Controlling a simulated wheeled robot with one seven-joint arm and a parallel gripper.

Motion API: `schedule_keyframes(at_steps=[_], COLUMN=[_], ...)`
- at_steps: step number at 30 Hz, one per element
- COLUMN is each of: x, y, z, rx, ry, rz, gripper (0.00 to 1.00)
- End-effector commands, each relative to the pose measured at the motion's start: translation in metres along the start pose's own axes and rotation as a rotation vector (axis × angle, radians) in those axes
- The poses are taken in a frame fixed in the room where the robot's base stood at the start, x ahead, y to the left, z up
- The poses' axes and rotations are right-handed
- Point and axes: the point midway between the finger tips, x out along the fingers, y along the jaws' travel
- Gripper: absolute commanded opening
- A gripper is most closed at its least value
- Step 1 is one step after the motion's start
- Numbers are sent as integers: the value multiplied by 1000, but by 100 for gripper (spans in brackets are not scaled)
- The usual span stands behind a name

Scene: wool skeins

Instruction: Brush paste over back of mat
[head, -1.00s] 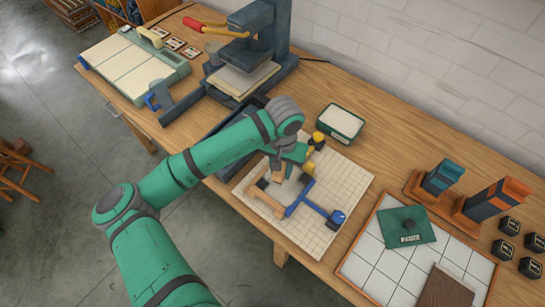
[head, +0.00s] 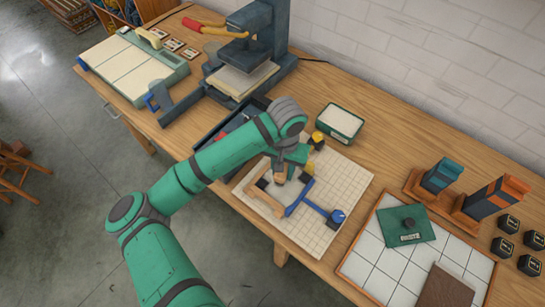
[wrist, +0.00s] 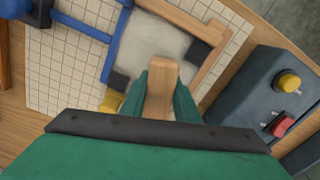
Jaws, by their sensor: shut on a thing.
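My gripper (wrist: 162,98) is shut on the wooden handle of a brush (wrist: 162,88), which stands between the green fingers in the wrist view. The brush's bristle end is hidden. A pale grey mat (wrist: 150,42) lies on the gridded board under the gripper, between a wooden corner piece (wrist: 208,42) and a blue square (wrist: 110,52). In the head view the mat (head: 289,190) is partly covered by my gripper (head: 284,172). I cannot tell whether the brush touches the mat. An open green tub with pale contents (head: 340,122) stands behind the board.
A dark control box with yellow and red buttons (wrist: 288,100) is close beside the board. A press (head: 258,45) stands at the back left. A green lid (head: 405,225) and a brown piece (head: 446,287) lie on the white tiles at right. Bare wood lies right of the tub.

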Motion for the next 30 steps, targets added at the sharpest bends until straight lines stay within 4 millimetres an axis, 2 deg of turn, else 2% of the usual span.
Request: schedule_keyframes(at_steps=[5, 7, 24, 30], x=[-4, -22, -71, -81], y=[-4, -2, 2, 1], z=[-1, -1, -2, -1], rx=[9, 14, 20, 18], ry=[1, 4, 2, 1], rz=[0, -1, -1, 0], gripper=[7, 7, 7, 7])
